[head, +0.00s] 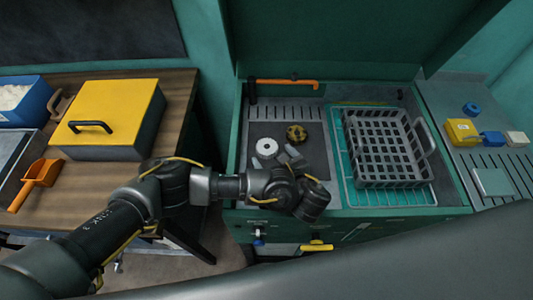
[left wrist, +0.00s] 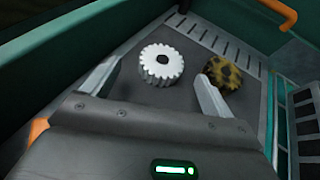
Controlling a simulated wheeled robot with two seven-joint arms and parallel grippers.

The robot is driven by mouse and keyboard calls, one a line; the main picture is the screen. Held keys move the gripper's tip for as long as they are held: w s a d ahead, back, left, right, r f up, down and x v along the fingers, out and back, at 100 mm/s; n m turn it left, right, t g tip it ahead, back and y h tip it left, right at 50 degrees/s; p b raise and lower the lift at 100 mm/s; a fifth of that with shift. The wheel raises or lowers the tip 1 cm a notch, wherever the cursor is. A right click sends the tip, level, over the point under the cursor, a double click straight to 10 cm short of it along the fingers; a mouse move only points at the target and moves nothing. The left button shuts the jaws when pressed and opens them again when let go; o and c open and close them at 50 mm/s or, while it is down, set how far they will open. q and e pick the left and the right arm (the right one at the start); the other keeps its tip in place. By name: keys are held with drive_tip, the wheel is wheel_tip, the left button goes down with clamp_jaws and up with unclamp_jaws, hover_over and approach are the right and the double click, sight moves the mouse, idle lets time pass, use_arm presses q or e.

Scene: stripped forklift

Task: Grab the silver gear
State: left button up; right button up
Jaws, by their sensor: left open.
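The silver gear (head: 267,147) lies flat on the dark plate inside the green station in the head view. It has teeth and a dark centre hole, and it also shows in the left wrist view (left wrist: 161,64). My left gripper (head: 287,157) is just in front of the gear. In the left wrist view my left gripper (left wrist: 155,82) is open, its two fingers apart, with the gear ahead between and slightly beyond the tips. No contact with the gear shows. My right gripper is not in view.
A yellow and black gear (head: 297,134) lies close on the right, just outside the right finger. A grey basket (head: 386,150) stands on a teal tray further right. An orange handle bar (head: 287,84) is at the back. The station's side walls rise around the plate.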

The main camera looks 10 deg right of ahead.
sight(268, 149)
use_arm(q)
drive_tip(key=shift+w, duration=0.1)
drive_tip(key=w+f+b, duration=0.2)
drive_tip(key=b, duration=0.2)
drive_tip(key=shift+w+a+b, duration=0.15)
drive_tip(key=shift+w+b, duration=0.05)
drive_tip(key=shift+b, duration=0.2)
drive_tip(key=shift+w+r, duration=0.1)
drive_tip(key=shift+w, duration=0.25)
drive_tip(key=shift+w+a, duration=0.2)
drive_tip(key=shift+w, duration=0.35)
drive_tip(key=shift+w+a+f, duration=0.1)
drive_tip(key=shift+w+f, duration=0.1)
drive_tip(key=shift+w, duration=0.05)
